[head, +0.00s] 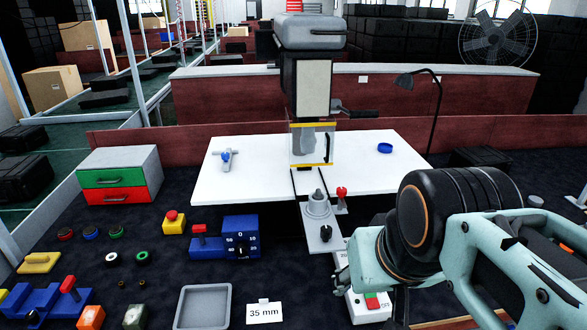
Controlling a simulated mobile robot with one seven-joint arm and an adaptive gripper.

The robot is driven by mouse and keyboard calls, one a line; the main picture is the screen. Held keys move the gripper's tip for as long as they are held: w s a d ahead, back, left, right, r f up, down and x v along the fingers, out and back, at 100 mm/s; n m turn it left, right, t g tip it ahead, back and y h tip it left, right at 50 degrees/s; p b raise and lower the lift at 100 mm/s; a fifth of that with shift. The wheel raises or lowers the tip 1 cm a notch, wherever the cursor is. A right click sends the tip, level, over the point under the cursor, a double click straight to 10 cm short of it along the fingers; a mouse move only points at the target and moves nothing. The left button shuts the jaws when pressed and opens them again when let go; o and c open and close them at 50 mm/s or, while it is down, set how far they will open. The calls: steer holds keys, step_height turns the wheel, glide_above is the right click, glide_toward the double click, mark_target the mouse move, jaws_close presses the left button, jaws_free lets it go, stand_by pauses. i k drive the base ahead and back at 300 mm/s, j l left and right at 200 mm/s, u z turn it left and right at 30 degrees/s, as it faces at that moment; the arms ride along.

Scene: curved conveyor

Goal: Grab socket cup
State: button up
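No part is labelled as the socket cup, and I cannot tell for sure which one it is. A blue round part (385,148) lies on the white table. My arm comes in from the right. My gripper (343,277) is at the arm's left end, over the bench's front, mostly hidden by the arm. Its opening cannot be made out.
A press (313,85) stands on the white table (240,180), with a grey fixture (318,206) before it. A grey tray (203,306), a "35 mm" card (264,313) and a blue dial box (240,238) are on the bench. A red-green drawer box (118,177) stands at left.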

mark_target(317, 196)
steer(key=i+l, duration=0.1)
steer(key=i, duration=0.8)
steer(key=k+j+z, duration=0.3)
steer(key=i+l+u, duration=0.35)
